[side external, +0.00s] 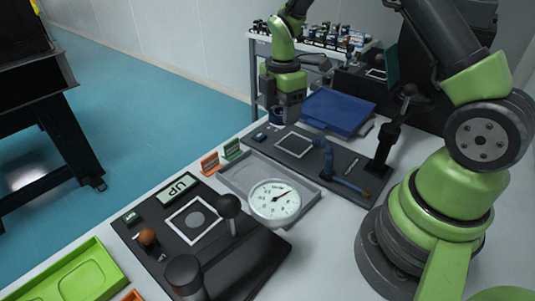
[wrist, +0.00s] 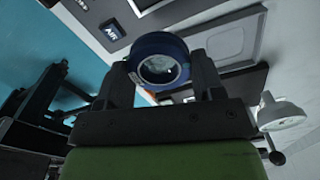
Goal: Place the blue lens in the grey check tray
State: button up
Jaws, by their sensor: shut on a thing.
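The blue lens (wrist: 160,62) is a short blue ring with clear glass, held between the two dark fingers of my gripper (wrist: 165,80) in the wrist view. In the side external view my gripper (side external: 281,110) is above the far part of the table, with the lens (side external: 276,117) partly hidden at its fingers. The grey check tray (side external: 236,183) is a shallow, rimmed tray nearer the camera, apart from my gripper. A round dial covers part of it. A grey tray (wrist: 235,42) also shows beyond my fingers in the wrist view.
The white dial gauge (side external: 275,203) rises in front of the tray. Orange (side external: 210,163) and green (side external: 232,149) tags stand at its far left edge. A dark panel (side external: 315,160) with a blue curved tube lies behind it. A blue flat case (side external: 338,111) is further back.

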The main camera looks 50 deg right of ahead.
send_near(250, 177)
notch_tip(250, 177, down, 7)
jog(key=shift+r, duration=0.1)
dwell(0.4)
jog(key=shift+f, duration=0.25)
jog(key=o, duration=0.7)
jog(key=shift+o, duration=0.2)
jog(key=shift+r, duration=0.1)
